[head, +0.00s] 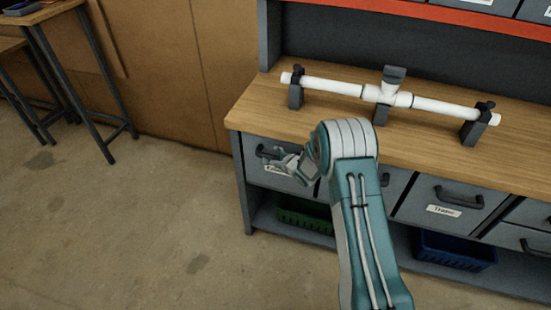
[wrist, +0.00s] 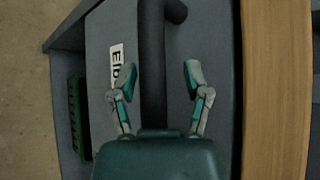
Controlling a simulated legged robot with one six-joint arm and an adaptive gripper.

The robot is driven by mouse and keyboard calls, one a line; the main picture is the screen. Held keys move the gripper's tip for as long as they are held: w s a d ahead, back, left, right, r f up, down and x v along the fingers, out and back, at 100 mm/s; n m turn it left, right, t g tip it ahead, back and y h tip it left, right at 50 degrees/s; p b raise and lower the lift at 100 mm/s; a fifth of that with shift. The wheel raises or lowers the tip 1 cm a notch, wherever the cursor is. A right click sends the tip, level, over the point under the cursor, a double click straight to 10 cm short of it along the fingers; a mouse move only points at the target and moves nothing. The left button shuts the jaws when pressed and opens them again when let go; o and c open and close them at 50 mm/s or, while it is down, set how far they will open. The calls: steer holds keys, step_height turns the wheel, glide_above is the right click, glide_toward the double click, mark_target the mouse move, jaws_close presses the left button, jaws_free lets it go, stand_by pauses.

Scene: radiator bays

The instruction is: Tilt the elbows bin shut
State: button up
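The elbows bin (head: 254,172) is the grey front at the left end of the bench, with a dark bar handle and a white label, partly hidden by my gripper. In the wrist view the bin front (wrist: 205,100) fills the middle, and its label (wrist: 116,66) reads "Elb", cut off by my finger. My gripper (wrist: 150,75) is open, with one finger on each side of the dark handle (wrist: 152,60). In the head view my gripper (head: 288,163) is at the handle. I cannot tell contact or how far the bin is tilted.
A white pipe assembly (head: 340,86) rests in holders on the wooden benchtop (head: 260,108). Green (head: 300,214) and blue (head: 455,250) crates sit on the lower shelf.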

steer(key=shift+s, duration=0.1)
steer(key=v, duration=1.1)
steer(key=shift+s+d, duration=0.25)
steer(key=shift+s, duration=0.05)
steer(key=shift+r, duration=0.15)
steer(key=s+d+r+n+h, duration=0.2)
steer(key=s+d+r+n, duration=0.1)
steer(key=r, duration=0.4)
steer(key=s+d+r+n+g+h, duration=0.1)
steer(key=s+d+r+n+h, duration=0.2)
steer(key=r, duration=0.4)
steer(key=s+d+r+n+h, duration=0.2)
steer(key=s+r, duration=0.2)
steer(key=r, duration=0.3)
steer(key=s+r+n+g, duration=0.2)
steer(key=s+r+n, duration=0.1)
steer(key=s, duration=0.9)
steer(key=s+r+n+g, duration=0.2)
steer(key=s+n, duration=0.4)
steer(key=s, duration=0.7)
steer(key=shift+s+a+r+g, duration=0.3)
steer(key=shift+a+r, duration=0.05)
steer(key=shift+r, duration=0.35)
